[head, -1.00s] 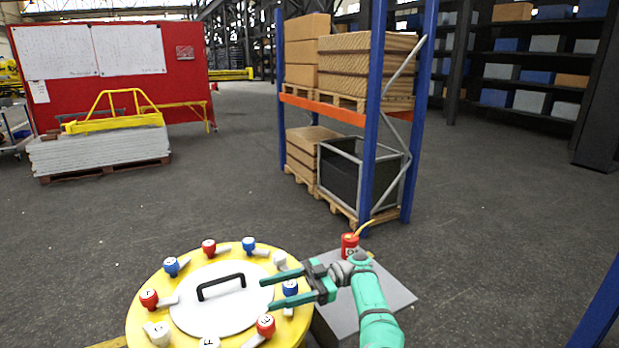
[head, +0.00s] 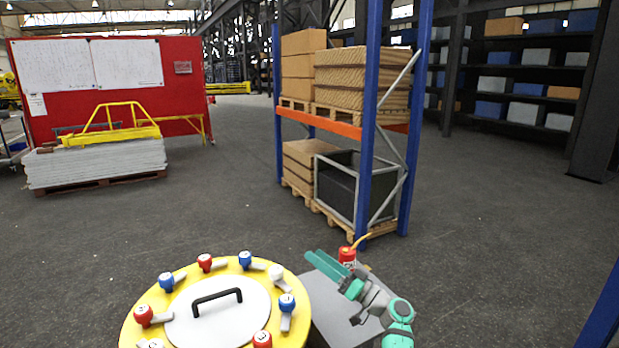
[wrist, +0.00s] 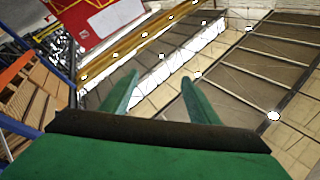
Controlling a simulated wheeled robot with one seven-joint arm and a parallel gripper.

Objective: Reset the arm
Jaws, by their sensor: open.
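My gripper (head: 328,268) is green, open and empty in the head view. It is raised to the right of the round yellow drum top and above the grey plate. In the wrist view its two fingers (wrist: 158,92) stand apart with nothing between them, and the camera looks up toward the ceiling and far wall. My arm is folded close at the lower right of the head view.
The yellow drum top (head: 290,329) has a white lid with a black handle (head: 217,296) and several red, blue and white knobs. A red canister (head: 347,256) stands on the grey plate (head: 331,318). A blue-post rack (head: 367,150) stands beyond, with open floor around.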

